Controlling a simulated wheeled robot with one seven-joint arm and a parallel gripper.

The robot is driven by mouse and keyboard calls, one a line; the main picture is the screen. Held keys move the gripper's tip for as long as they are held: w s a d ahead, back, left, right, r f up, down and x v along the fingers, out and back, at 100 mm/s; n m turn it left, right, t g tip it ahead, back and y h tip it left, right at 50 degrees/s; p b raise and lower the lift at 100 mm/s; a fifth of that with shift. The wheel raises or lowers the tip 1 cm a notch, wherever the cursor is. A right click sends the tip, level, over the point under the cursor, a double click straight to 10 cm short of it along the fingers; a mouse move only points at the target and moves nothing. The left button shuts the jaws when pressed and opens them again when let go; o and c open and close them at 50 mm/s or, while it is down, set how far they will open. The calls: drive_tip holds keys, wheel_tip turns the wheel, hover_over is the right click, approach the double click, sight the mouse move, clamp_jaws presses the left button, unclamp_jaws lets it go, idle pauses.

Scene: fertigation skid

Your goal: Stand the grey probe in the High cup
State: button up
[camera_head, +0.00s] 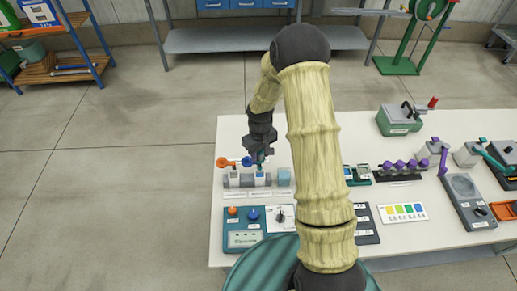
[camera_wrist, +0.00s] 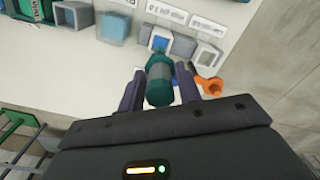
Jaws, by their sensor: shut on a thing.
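My gripper (camera_head: 260,153) is shut on a teal and grey-green probe (camera_wrist: 159,80), seen between both fingers in the wrist view. A little teal of it shows in the head view (camera_head: 261,158). The gripper is above and just behind a row of small square cups. The middle white cup (camera_head: 260,178) has something blue at its opening in the wrist view (camera_wrist: 160,41). A left white cup (camera_head: 233,179) and a pale blue block (camera_head: 284,177) flank it.
An orange-headed piece (camera_head: 222,162) and a blue-headed one (camera_head: 247,160) lie close by the gripper. A teal meter box (camera_head: 245,236) is in front of the cups. Purple-topped items (camera_head: 400,166) and a green device (camera_head: 399,120) stand farther right on the white table (camera_head: 300,127).

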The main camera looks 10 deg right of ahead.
sight(259, 169)
drive_tip(key=shift+s, duration=0.1)
drive_tip(key=shift+f+b, duration=3.05)
drive_tip(key=shift+f, duration=1.25)
drive_tip(key=o, duration=1.1)
drive_tip(key=shift+a, duration=0.15)
